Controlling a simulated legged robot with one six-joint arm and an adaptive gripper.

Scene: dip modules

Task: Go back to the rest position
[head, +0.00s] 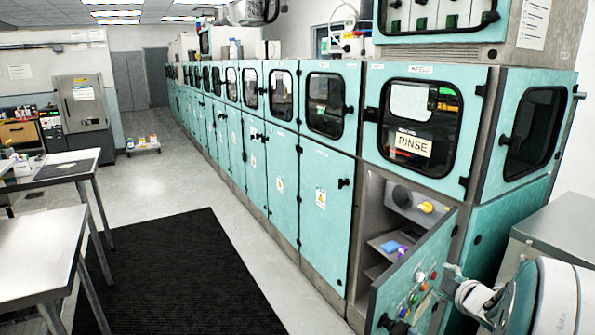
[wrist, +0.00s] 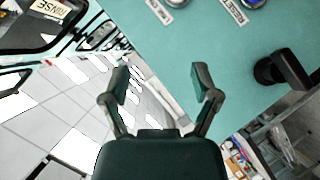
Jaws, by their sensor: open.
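My gripper (wrist: 160,82) shows in the wrist view with its two dark fingers spread apart and nothing between them. It is in front of a teal panel (wrist: 225,45) that fills the upper right of that view. A black handle (wrist: 283,72) sticks out from this panel at the right. In the head view my arm comes in at the lower right, beside an open teal cabinet door (head: 415,275) with several coloured buttons. The gripper's fingers cannot be made out there.
A long row of teal cabinets (head: 255,165) runs down the room. Inside the open cabinet, small purple and blue items (head: 391,247) lie on a shelf. Metal tables (head: 40,240) stand at the left. A black mat (head: 175,275) and bare floor lie between. A grey box (head: 560,225) stands at the right.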

